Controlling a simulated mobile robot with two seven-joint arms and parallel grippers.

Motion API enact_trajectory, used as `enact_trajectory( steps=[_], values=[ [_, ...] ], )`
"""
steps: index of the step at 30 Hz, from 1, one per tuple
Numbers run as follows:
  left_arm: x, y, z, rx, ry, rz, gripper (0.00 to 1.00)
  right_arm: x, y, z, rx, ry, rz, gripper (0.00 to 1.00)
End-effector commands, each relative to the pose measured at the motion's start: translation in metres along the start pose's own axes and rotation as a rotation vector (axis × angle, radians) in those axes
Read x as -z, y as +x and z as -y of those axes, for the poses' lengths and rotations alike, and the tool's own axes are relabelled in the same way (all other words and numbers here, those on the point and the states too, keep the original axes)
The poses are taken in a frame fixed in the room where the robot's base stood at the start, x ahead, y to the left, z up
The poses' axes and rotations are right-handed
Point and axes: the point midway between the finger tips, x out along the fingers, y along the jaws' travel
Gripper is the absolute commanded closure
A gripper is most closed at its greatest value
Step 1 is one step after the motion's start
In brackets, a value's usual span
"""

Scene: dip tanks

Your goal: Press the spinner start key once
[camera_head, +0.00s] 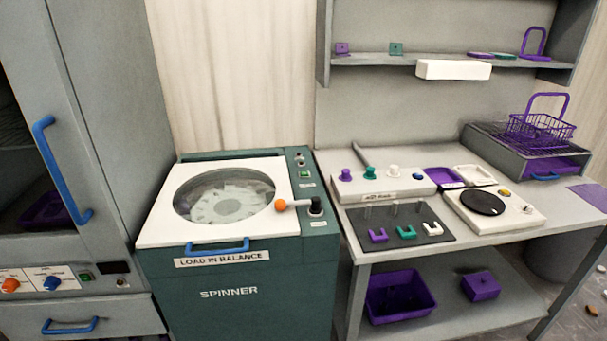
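The spinner (229,293) is a dark green cabinet with a white lid (160,227) and a round window showing a light-coloured drum. On the control strip at its right is a small green key (304,174) with a white label below it, too small to read. A black knob (315,206) sits lower on the strip. A lever with an orange ball (281,204) reaches from beside the knob over the lid's right edge. The lid looks shut. Neither of my grippers is in view.
A grey cabinet with blue handles (52,165) stands left of the spinner. At right, a grey workbench (367,257) holds a black-disc device (482,203), coloured knobs and clips, and a purple basket (540,128). A shelf (385,60) hangs above. The space over the spinner is clear.

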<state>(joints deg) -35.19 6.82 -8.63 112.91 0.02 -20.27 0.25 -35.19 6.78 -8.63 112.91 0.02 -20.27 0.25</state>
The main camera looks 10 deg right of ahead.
Motion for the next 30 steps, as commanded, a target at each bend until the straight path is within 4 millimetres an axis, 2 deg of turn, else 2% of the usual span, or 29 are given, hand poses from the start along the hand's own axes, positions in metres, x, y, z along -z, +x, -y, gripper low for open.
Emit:
enact_trajectory(
  steps=[1,6,30],
  values=[
    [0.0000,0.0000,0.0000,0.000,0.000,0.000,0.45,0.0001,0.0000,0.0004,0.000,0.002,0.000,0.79],
    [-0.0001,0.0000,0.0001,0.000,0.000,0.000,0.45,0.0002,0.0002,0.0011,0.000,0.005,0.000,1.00],
    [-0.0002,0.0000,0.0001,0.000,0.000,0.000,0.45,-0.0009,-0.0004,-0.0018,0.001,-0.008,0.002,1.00]
  ],
)
